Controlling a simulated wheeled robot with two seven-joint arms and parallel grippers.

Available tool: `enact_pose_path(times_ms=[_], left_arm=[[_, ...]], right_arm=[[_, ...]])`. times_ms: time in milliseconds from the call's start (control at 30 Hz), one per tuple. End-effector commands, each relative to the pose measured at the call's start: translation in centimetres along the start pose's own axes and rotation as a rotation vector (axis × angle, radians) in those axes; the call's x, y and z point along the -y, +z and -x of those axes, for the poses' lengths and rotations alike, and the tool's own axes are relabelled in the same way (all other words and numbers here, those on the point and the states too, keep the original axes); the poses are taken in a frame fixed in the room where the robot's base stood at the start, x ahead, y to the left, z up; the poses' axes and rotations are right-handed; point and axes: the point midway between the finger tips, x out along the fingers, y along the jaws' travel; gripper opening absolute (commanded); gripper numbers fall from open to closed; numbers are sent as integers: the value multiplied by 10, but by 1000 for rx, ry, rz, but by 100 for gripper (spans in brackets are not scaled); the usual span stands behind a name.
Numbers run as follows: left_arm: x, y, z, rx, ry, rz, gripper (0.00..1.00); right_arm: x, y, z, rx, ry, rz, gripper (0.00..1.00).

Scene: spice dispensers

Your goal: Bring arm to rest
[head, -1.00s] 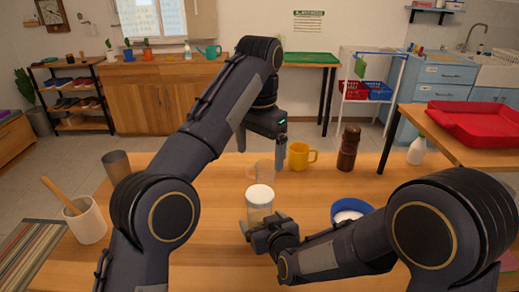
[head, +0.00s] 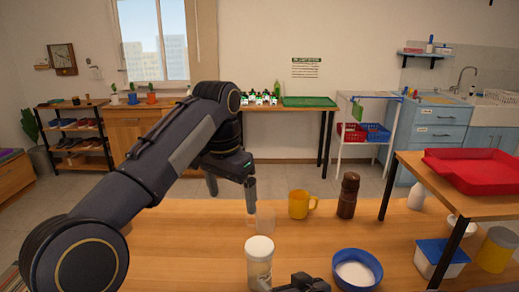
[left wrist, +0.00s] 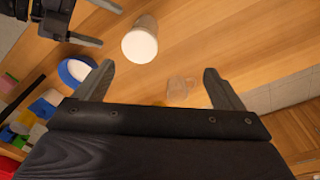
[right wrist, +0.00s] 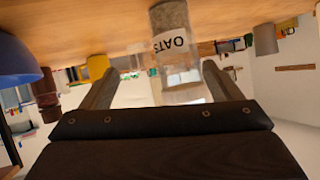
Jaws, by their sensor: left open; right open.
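A clear jar with a white lid (head: 259,263) stands on the table. It shows in the left wrist view (left wrist: 140,42) and in the right wrist view, labelled OATS (right wrist: 175,60). My left gripper (head: 250,198) is open and empty above the table, beside a clear cup (head: 265,219). Its spread fingers (left wrist: 160,82) show nothing held. My right gripper (right wrist: 160,85) is open, with the jar in view between its fingers. In the head view only part of it shows at the bottom edge, just right of the jar.
A blue bowl of white contents (head: 357,268), a yellow mug (head: 301,204) and a brown grinder (head: 348,195) stand right of the cup. A raised shelf with a red tray (head: 478,168) is at the right. The table's left part looks clear.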

Motion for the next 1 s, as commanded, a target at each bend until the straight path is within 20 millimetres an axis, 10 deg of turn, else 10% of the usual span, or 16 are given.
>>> enact_pose_path(times_ms=[267,600,1000], left_arm=[[38,132,35,-179,57,224,90],[-8,279,-15,-397,125,569,90],[-52,325,-70,-505,148,756,90]], right_arm=[[-36,-22,98,165,-38,-221,84],[-54,-3,222,368,15,-378,84],[-51,24,278,487,93,-445,84]])
